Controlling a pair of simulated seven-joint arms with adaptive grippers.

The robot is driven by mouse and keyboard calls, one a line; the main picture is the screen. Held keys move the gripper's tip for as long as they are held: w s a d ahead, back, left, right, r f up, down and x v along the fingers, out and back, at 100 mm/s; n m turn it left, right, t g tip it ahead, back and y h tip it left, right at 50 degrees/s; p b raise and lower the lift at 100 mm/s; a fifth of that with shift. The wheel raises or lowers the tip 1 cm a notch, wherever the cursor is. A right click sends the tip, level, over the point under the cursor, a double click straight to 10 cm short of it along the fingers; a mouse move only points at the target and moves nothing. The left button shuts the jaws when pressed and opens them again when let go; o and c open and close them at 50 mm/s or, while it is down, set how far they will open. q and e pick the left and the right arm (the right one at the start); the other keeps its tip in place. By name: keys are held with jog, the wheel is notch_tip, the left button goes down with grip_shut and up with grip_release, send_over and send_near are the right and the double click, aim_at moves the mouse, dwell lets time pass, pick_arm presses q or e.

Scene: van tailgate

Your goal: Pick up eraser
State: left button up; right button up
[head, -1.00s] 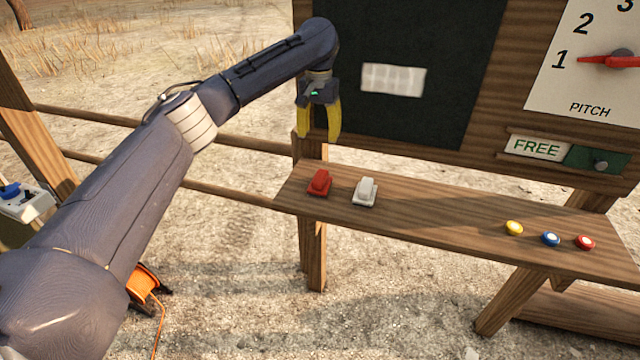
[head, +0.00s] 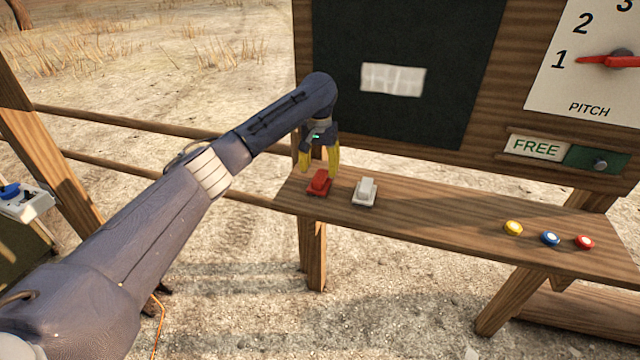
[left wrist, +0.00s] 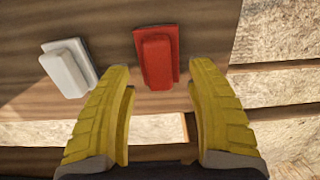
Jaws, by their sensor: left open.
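A red block (head: 319,185) and a white block (head: 365,191) of similar shape, each on a wider base, sit on the wooden shelf (head: 440,213). Both look like erasers; I cannot tell which one the task names. My left gripper (head: 319,170), with yellow fingers, is open and points down just above the red block. In the left wrist view the red block (left wrist: 157,57) lies just beyond the gap between the open fingertips (left wrist: 160,78). The white block (left wrist: 68,67) is left of the left finger there. Nothing is held. My right gripper is out of view.
A dark board (head: 410,120) with a pale smudged patch (head: 393,79) stands behind the shelf. Yellow (head: 513,228), blue (head: 550,238) and red (head: 585,242) round pieces lie at the shelf's right. The shelf between them and the white block is clear.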

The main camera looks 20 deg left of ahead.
aim_at(320, 175)
pick_arm(q)
jog(key=shift+d+f, duration=0.1)
jog(key=shift+f, duration=1.75)
jog(key=shift+c, duration=0.2)
grip_shut()
